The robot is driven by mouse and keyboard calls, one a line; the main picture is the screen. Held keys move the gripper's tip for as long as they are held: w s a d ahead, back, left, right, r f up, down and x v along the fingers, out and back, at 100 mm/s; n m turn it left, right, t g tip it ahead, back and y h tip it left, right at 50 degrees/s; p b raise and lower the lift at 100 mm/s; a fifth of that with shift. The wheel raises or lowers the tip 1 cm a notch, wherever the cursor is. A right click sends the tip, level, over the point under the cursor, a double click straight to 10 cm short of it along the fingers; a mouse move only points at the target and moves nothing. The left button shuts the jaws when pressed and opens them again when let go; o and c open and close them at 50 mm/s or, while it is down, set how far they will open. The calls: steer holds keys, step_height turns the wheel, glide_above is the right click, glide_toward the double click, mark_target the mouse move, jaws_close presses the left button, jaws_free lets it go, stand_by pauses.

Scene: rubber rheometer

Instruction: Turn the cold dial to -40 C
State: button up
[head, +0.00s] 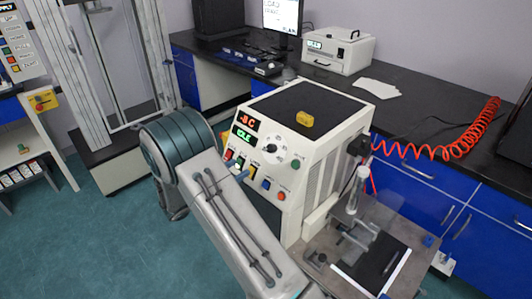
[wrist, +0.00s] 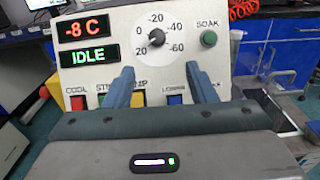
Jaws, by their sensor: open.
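The cold dial (wrist: 153,32) is a white disc with a small dark knob on the cream front panel. Marks 20, 0, -20, -40 and -60 run round it; where the knob points is too small to tell. The dial also shows in the head view (head: 272,149). A red display (wrist: 87,30) reads -8 C, and a green one (wrist: 88,56) below reads IDLE. My gripper (wrist: 160,75) is open and empty. Its two blue fingers are spread in front of the panel, below the dial, and appear apart from the knob. They cover parts of the lower button labels.
Below the dial sit a red COOL button (wrist: 75,99), a yellow button (wrist: 138,99) and a blue LOWER button (wrist: 175,99). A green SOAK button (wrist: 209,39) is right of the dial. A yellow object (head: 304,118) lies on the machine's top. A clamp rig stands at right.

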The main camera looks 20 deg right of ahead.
mark_target(269, 149)
steer(key=x, duration=0.4)
steer(key=p+x, duration=0.1)
steer(key=x, duration=0.8)
steer(key=shift+w+d, duration=0.25)
steer(key=shift+w, duration=0.15)
steer(key=shift+c, duration=0.3)
steer(key=c, duration=0.9)
